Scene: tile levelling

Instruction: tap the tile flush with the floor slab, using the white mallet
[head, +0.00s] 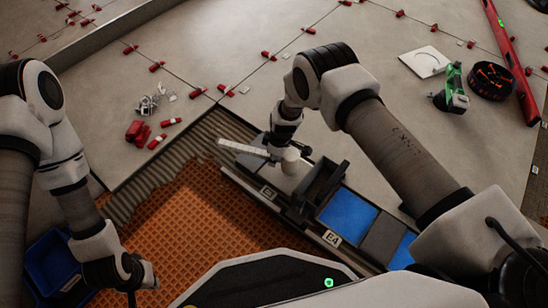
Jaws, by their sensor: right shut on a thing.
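The white mallet (290,161) is at my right gripper (285,146), above the near tool tray with the blue pads. The gripper is shut on it; the fingers are small and partly hidden by the wrist. A pale bar (242,149) sticks out to the left from there, perhaps the handle. My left gripper (138,285) is low at the left, over the orange mat's edge, and its fingertips are hard to make out. Large grey tiles (200,100) form the floor slab beyond the combed mortar (190,150). I cannot tell which tile stands proud.
The orange waffle mat (195,215) lies bare in front. The tool tray (343,250) with blue pads (348,215) stands right of it. A blue bin (50,268) is at lower left. Red clips, a green tool (453,90), a black round container (490,80) and a red level (513,60) lie on the slab.

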